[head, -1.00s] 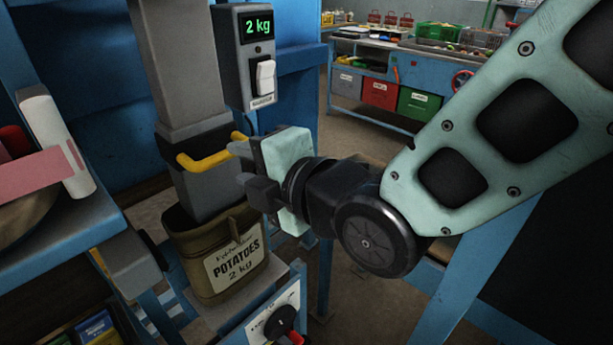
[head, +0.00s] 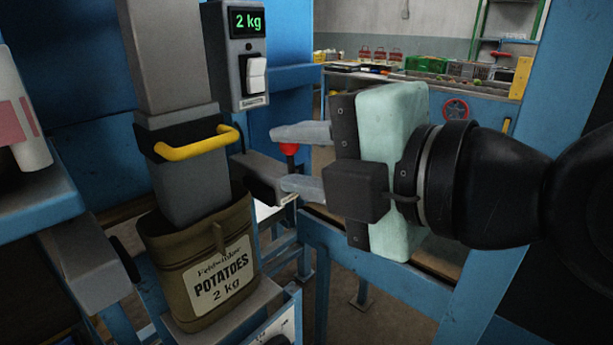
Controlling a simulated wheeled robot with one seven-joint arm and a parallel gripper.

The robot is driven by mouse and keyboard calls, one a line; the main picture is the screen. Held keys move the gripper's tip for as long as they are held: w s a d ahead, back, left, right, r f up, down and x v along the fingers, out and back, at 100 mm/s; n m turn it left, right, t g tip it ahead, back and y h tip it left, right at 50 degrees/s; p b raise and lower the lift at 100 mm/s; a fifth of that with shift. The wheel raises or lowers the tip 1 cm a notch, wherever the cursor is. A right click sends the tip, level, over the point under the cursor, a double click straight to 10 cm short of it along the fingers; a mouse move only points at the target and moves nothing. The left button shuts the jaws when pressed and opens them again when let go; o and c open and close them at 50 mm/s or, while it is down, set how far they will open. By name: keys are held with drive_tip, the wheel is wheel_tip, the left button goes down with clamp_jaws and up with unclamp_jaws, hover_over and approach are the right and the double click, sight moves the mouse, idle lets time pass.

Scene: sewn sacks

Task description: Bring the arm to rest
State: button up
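My gripper (head: 278,158) is open in the middle of the head view, its two grey fingers apart and pointing left. No held object shows between them. It is to the right of the yellow handle (head: 198,144) on the grey chute, with a visible gap. A brown sack (head: 203,262) labelled "POTATOES 2 kg" stands upright around the bottom of the chute on a grey support. My wrist extends to the right edge of the view.
A red knob (head: 289,149) shows between the finger outlines; its distance from them is unclear. A control box (head: 241,55) reads "2 kg". Blue frame posts stand close around my gripper. A bench with crates is behind.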

drive_tip(key=shift+s+d, duration=0.2)
drive_tip(key=s+d+f+m+g+h, duration=0.3)
drive_tip(key=d+f+m+g+h, duration=0.2)
drive_tip(key=f+m, duration=0.5)
drive_tip(key=s+d+f+m+g+h, duration=0.3)
drive_tip(key=d+f+m+g+h, duration=0.2)
drive_tip(key=d+f+m, duration=0.5)
drive_tip(key=shift+f+h, duration=0.2)
drive_tip(key=shift+h, duration=0.4)
idle(0.8)
